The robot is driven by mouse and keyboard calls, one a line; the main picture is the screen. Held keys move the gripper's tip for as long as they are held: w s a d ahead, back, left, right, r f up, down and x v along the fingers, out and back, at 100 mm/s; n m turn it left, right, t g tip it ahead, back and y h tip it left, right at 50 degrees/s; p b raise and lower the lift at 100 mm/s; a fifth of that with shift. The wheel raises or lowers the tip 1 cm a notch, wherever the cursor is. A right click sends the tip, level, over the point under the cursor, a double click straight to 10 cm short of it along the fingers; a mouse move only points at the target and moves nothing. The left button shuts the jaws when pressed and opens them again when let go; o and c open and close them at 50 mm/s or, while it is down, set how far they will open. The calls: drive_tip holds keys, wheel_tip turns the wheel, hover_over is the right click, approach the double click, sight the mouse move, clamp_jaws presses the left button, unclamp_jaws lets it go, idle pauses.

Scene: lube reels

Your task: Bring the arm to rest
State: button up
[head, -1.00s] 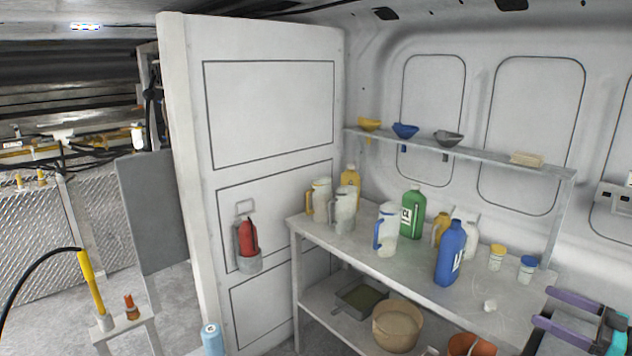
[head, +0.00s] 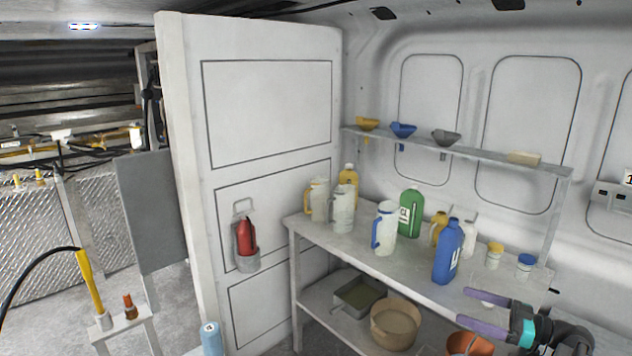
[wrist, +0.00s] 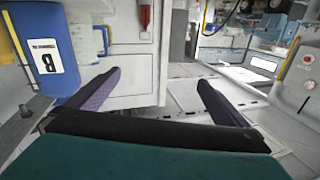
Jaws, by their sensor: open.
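My gripper (head: 468,307) is at the lower right of the head view, over the front right part of the workbench (head: 410,268). Its two purple fingers are spread apart, point left, and hold nothing. In the wrist view my gripper (wrist: 158,80) shows the same open gap, with no object between the fingers. A blue bottle (head: 448,255) stands upright on the bench, just beyond the fingers. A blue bottle with a white label (wrist: 42,50) fills the upper left of the wrist view, close to the left finger.
Jugs and a green bottle (head: 410,213) stand farther left on the bench. Yellow-capped (head: 494,256) and blue-capped jars (head: 525,267) stand near the gripper. A shelf with funnels (head: 403,131) runs above. A beige bucket (head: 394,325) sits below. A red bottle (head: 246,235) hangs on the partition.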

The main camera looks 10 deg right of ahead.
drive_tip(key=w+a+f+n+g+y, duration=0.1)
drive_tip(key=w+a+f+g, duration=0.15)
drive_tip(key=a+f, duration=0.65)
drive_tip(key=w+a+f+g+y, duration=0.1)
drive_tip(key=w+a+f+g, duration=0.3)
drive_tip(key=a, duration=0.8)
drive_tip(key=s+a+f+g+h, duration=0.1)
drive_tip(key=s+a+f+g, duration=0.3)
drive_tip(key=a+f, duration=0.5)
drive_tip(key=s+a+f+g, duration=0.2)
drive_tip(key=s+a+f, duration=0.4)
drive_tip(key=a, duration=0.4)
drive_tip(key=s+a+f+m+g+h, duration=0.1)
drive_tip(key=s+a+f+g+h, duration=0.25)
drive_tip(key=s+f, duration=0.5)
drive_tip(key=s+a+f+m+g+h, duration=0.1)
drive_tip(key=s+a+f+g+h, duration=0.15)
drive_tip(key=s+a+f, duration=0.45)
drive_tip(key=s+d+f+m+h, duration=0.3)
drive_tip(key=s+d+h, duration=0.1)
drive_tip(key=d, duration=0.2)
drive_tip(key=s+d+f+m+h, duration=0.4)
drive_tip(key=d, duration=0.3)
drive_tip(key=shift+d+f+b, duration=0.2)
drive_tip(key=shift+d+b, duration=0.1)
